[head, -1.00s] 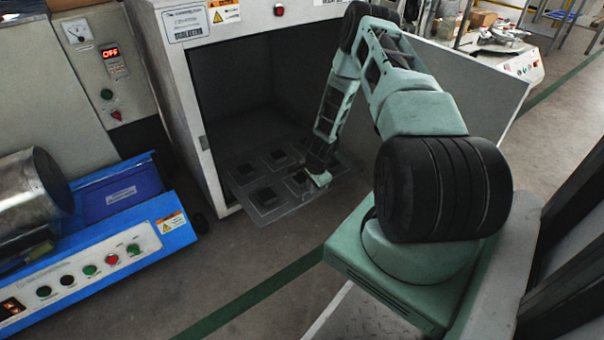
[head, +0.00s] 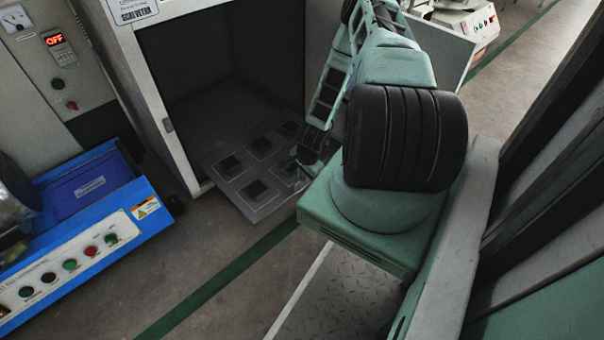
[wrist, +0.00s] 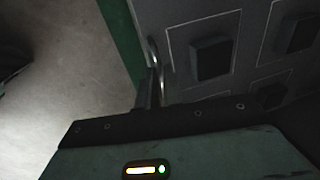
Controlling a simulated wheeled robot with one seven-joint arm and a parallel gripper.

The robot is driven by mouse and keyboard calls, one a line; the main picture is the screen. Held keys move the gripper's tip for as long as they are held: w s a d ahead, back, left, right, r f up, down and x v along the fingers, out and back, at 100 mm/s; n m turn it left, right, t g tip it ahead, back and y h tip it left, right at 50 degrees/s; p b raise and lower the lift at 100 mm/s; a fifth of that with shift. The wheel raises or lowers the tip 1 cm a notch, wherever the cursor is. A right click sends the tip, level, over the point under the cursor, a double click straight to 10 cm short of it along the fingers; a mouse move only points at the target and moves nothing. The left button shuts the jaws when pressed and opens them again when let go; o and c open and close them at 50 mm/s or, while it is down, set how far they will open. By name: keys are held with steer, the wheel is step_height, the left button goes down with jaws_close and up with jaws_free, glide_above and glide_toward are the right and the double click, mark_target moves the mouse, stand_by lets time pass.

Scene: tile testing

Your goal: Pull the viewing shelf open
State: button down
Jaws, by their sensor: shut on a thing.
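The viewing shelf (head: 268,208) is a flat grey plate with several dark square pieces in outlined squares. It sticks partway out of the open chamber (head: 200,80) in the head view. My gripper (head: 304,164) is at the shelf's front right edge, partly hidden by my own arm. In the wrist view the shelf (wrist: 180,15) fills the upper right. There my gripper (wrist: 152,88) is shut on the thin, curved metal handle (wrist: 153,52) at the shelf's edge. The fingertips are dark and the exact contact is hard to see.
A blue machine (head: 95,190) with a button panel stands at the left, close to the chamber. The open chamber door (head: 440,50) is to the right, behind my arm. Bare floor (head: 200,250) with a green line lies in front of the shelf.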

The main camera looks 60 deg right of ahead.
steer(key=c, duration=1.5)
jaws_free()
steer(key=shift+c, duration=0.2)
steer(key=shift+r, duration=0.1)
steer(key=s+r+p, duration=0.3)
steer(key=r+p, duration=0.4)
steer(key=r, duration=1)
steer(key=shift+s+a, duration=0.2)
steer(key=shift+a, duration=0.15)
